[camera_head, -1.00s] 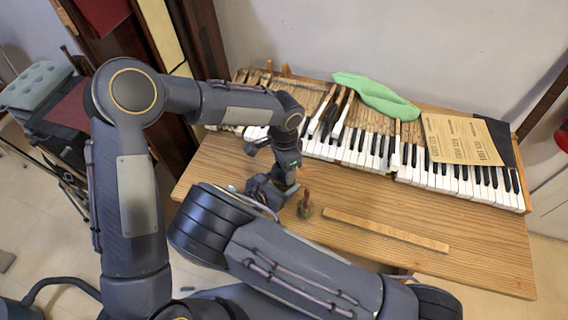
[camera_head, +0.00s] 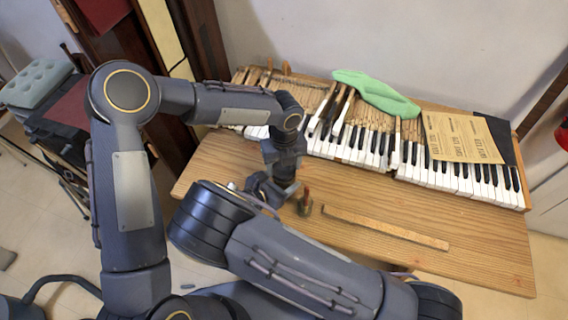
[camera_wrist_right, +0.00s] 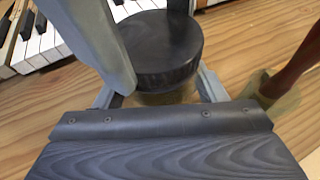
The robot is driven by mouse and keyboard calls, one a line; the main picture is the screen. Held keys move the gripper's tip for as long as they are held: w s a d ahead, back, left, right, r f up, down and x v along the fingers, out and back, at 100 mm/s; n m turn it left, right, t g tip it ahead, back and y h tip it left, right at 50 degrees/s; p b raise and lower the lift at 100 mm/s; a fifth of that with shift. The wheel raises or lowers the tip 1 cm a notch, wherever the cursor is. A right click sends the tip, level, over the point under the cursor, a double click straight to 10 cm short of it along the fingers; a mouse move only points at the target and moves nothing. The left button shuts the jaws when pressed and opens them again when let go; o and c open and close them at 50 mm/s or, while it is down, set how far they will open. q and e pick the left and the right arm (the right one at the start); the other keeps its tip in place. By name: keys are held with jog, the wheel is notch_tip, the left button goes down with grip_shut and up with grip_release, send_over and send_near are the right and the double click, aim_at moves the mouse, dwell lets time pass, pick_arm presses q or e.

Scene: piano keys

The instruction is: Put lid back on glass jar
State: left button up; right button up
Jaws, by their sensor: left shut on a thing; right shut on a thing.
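The black round lid (camera_wrist_right: 160,48) shows in the right wrist view, with my left gripper's fingers coming down from above at either side of it. My left gripper (camera_head: 286,172) is shut on the lid; it points down over the table in the head view. The glass jar (camera_wrist_right: 165,97) shows only as a yellowish strip under the lid. My right gripper (camera_wrist_right: 160,93) is shut on the jar, one grey finger on each side. I cannot tell whether the lid touches the jar's rim. In the head view, the arms mostly hide both.
A brush (camera_head: 306,197) with a reddish-brown handle stands in a small pot close to the right of the grippers. A wooden strip (camera_head: 385,228) lies on the wooden table (camera_head: 470,245). Piano keys (camera_head: 440,178), a green cloth (camera_head: 375,93) and brown paper (camera_head: 460,137) lie behind.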

pick_arm(q)
jog(key=m, duration=1.3)
jog(key=s+f+m, duration=0.1)
jog(key=m, duration=0.1)
jog(key=shift+s+d, duration=0.1)
jog(key=shift+d, duration=0.15)
jog(key=shift+w+a+r+m, duration=0.1)
jog(key=shift+w+r+m, duration=0.15)
jog(key=shift+m, duration=0.35)
jog(key=shift+w+a+r, duration=0.15)
jog(key=shift+w, duration=0.05)
jog(key=o, duration=0.9)
jog(key=shift+w, duration=0.1)
jog(key=shift+o, duration=0.2)
jog(key=shift+r, duration=0.1)
